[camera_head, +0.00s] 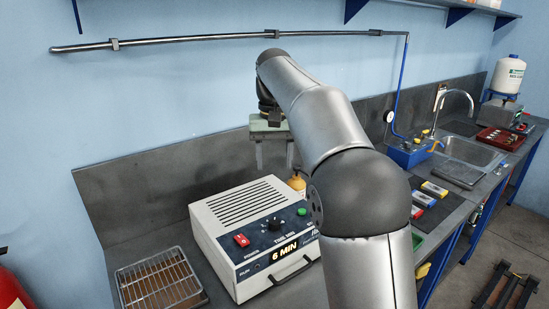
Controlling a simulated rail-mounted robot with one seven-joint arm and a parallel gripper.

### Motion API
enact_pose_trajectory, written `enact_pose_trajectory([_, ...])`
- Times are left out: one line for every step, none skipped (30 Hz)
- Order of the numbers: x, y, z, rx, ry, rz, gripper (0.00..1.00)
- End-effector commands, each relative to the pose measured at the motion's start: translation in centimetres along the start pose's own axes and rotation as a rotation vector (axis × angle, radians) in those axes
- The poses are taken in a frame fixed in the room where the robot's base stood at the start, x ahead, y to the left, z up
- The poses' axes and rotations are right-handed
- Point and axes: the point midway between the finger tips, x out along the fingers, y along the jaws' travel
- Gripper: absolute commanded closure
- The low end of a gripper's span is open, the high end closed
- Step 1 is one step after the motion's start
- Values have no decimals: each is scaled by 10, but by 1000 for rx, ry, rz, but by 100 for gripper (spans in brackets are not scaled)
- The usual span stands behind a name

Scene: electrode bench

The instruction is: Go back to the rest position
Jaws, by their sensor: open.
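My arm reaches from the lower right up toward the back wall. My gripper (274,158) hangs at its end, pointing down, above the back part of the white oven box (245,210). Its two fingers stand apart, with nothing visible between them. The gripper appears clear of the oven's top. My arm hides part of the bench behind it.
A wire rack in a tray (160,283) sits left of the oven. A yellow bottle (297,182) stands behind the oven's right side. Coloured packs (434,189), a blue box (408,154) and a sink (468,151) lie right. A metal pipe (190,39) crosses the wall.

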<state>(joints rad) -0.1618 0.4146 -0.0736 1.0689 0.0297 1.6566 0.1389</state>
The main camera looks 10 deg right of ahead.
Motion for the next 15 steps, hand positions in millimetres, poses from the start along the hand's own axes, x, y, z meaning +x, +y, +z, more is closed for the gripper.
enact_pose_trajectory([0,0,0,0,0,0,50])
enact_pose_trajectory([0,0,0,0,0,0,50])
enact_pose_trajectory([0,0,0,0,0,0,50])
enact_pose_trajectory([0,0,0,0,0,0,50])
enact_pose_trajectory([0,0,0,0,0,0,50])
enact_pose_trajectory([0,0,0,0,-1,0,50])
enact_pose_trajectory([0,0,0,0,0,0,50])
enact_pose_trajectory([0,0,0,0,-1,0,50])
enact_pose_trajectory([0,0,0,0,0,0,50])
enact_pose_trajectory([1,2,4,1,0,-1,50])
enact_pose_trajectory([2,4,8,2,0,-2,50])
enact_pose_trajectory([4,8,14,2,2,-4,50])
enact_pose_trajectory([6,11,20,2,4,-6,50])
enact_pose_trajectory([9,14,27,2,5,-7,50])
enact_pose_trajectory([14,18,39,1,8,-10,50])
